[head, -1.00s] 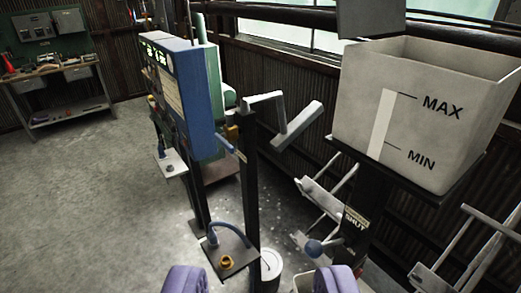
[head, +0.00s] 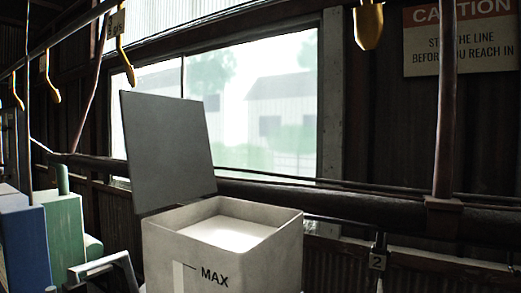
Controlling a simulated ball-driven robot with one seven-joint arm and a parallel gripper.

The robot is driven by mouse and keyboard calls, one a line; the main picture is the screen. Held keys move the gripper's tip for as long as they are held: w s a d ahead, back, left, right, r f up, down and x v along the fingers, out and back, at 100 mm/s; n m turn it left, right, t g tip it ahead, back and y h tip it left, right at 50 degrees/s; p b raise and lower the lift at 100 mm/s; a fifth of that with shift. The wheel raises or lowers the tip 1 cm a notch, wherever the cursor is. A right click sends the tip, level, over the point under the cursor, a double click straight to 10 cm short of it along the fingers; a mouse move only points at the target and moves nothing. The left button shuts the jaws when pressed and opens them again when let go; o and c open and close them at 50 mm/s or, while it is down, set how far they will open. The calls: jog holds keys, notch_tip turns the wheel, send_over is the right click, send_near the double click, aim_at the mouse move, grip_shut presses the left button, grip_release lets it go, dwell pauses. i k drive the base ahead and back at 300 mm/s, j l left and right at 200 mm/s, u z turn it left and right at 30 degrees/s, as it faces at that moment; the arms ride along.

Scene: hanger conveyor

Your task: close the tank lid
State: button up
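The tank (head: 275,256) is a pale grey open-topped box at the lower middle of the head view. Its front carries a white level strip and the word MAX. White contents show inside, below the rim. The tank lid (head: 168,150) is a flat dark grey plate. It stands open, nearly upright and tilted a little back, at the left rear edge of the tank. My gripper is outside the view now.
Yellow hooks (head: 369,25) hang from above. A dark horizontal pipe (head: 370,204) runs behind the tank, joined by an upright pipe (head: 446,110) at right. A blue box (head: 25,250) and green machine (head: 66,235) stand at left. A caution sign (head: 461,38) is on the wall.

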aim_at(168, 155)
jog(key=i+j+z, duration=0.15)
jog(key=j+z, duration=0.25)
jog(key=i+j+z, duration=0.1)
jog(key=z, duration=0.25)
jog(key=j+z, duration=0.55)
jog(key=j, duration=0.85)
jog(key=j+z, duration=0.15)
jog(key=j, duration=0.85)
jog(key=k+j+z, duration=0.15)
jog(key=j, duration=0.8)
